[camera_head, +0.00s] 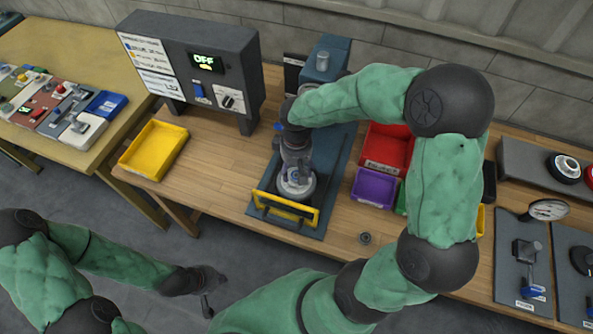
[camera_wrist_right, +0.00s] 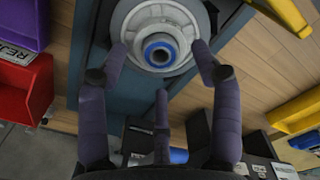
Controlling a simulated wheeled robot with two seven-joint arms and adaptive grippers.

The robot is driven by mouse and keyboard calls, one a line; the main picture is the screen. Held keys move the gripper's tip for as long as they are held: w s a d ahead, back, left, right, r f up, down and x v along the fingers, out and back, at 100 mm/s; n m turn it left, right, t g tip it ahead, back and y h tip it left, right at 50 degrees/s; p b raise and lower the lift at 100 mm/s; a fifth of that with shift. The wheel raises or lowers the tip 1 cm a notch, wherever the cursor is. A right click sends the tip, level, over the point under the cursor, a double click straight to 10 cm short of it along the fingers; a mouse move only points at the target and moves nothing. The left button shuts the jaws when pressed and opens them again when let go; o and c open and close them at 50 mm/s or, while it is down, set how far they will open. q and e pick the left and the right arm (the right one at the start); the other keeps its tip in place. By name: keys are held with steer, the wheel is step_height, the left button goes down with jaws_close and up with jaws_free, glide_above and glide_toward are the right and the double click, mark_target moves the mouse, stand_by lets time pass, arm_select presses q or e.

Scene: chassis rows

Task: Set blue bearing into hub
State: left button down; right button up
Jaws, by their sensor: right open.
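The hub (camera_wrist_right: 158,18) is a round light-grey flanged part on the blue-grey fixture plate (camera_head: 340,165); it also shows in the head view (camera_head: 296,184). In the head view my right wrist covers part of the fixture. My left gripper (camera_head: 206,292) hangs over the floor, away from the table; its finger opening is unclear.
A yellow guard bar (camera_head: 285,209) crosses the fixture's front. A control box (camera_head: 195,70) reading OFF stands behind left, with a yellow tray (camera_head: 154,150) before it. Red (camera_head: 385,150) and purple (camera_head: 374,188) bins stand to the right. A small dark ring (camera_head: 365,238) lies on the table.

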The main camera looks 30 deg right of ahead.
step_height(320, 180, up, 10)
steer(key=shift+f, duration=0.15)
stand_by(0.7)
